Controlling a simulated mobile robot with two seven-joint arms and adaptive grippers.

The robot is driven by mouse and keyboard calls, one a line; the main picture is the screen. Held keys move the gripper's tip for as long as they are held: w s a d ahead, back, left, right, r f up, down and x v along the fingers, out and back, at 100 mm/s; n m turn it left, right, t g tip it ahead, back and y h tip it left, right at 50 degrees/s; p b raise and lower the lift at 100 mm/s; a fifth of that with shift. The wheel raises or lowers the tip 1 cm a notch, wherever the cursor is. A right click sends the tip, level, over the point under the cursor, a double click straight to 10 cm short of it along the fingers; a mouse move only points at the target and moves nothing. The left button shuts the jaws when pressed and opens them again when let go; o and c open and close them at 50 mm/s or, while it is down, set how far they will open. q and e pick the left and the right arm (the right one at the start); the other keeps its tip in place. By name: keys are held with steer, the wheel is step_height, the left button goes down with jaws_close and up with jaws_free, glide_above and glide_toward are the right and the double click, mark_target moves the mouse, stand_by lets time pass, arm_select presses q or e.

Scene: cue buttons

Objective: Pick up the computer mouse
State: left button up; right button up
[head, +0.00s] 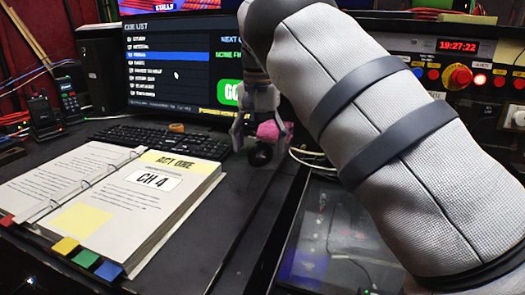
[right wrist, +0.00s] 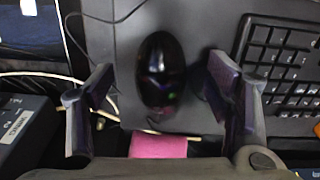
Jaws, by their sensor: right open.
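The computer mouse (right wrist: 160,75) is black and glossy and lies on the dark desk, between the fingers in the right wrist view. In the head view the mouse (head: 261,154) shows only in part, low between the fingertips. My right gripper (right wrist: 160,95) is open, with one finger on each side of the mouse. It also shows in the head view (head: 258,140), pointing down over the desk. I cannot tell whether either finger touches the mouse. My left gripper is not in view.
A black keyboard (head: 165,140) lies just left of the mouse. An open ring binder (head: 150,215) covers the front left of the desk. A monitor (head: 170,65) stands behind. A pink object (right wrist: 158,146) lies close to the mouse, and cables (head: 310,158) run on the right.

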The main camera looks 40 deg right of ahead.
steer(key=shift+f, duration=0.8)
steer(key=c, duration=0.8)
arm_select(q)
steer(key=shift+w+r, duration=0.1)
arm_select(e)
steer(key=shift+c, duration=0.2)
step_height(320, 180, up, 3)
steer(key=shift+w+f, duration=0.15)
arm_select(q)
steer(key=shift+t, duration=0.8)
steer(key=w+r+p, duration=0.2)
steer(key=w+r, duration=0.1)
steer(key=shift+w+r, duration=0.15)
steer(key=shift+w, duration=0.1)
arm_select(e)
steer(key=s+a+r, duration=0.9)
steer(key=s+r, duration=0.1)
steer(key=s, duration=0.1)
steer(key=shift+r, duration=0.2)
steer(key=shift+w, duration=0.1)
